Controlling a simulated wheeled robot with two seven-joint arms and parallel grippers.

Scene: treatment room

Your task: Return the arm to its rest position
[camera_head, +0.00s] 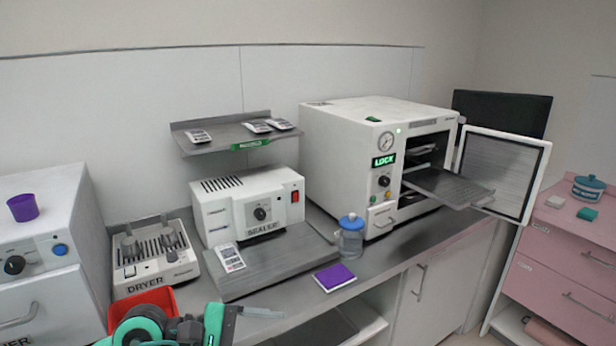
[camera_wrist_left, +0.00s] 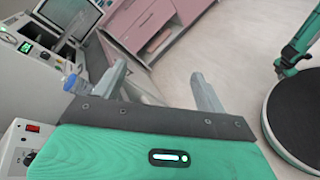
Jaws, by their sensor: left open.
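My left gripper (camera_head: 256,312) is at the bottom of the head view, in front of the counter's front edge, left of the purple pad. In the left wrist view its two fingers (camera_wrist_left: 162,82) are spread apart with nothing between them. My teal and black left arm comes in from the bottom left and partly covers a red tray (camera_head: 142,304). My right gripper is in neither view. At the right of the wrist view are a teal arm part and a round black base, which look like mine.
A sealer (camera_head: 250,207) and dryer (camera_head: 152,254) stand on the counter. Pink drawers (camera_head: 565,262) stand right.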

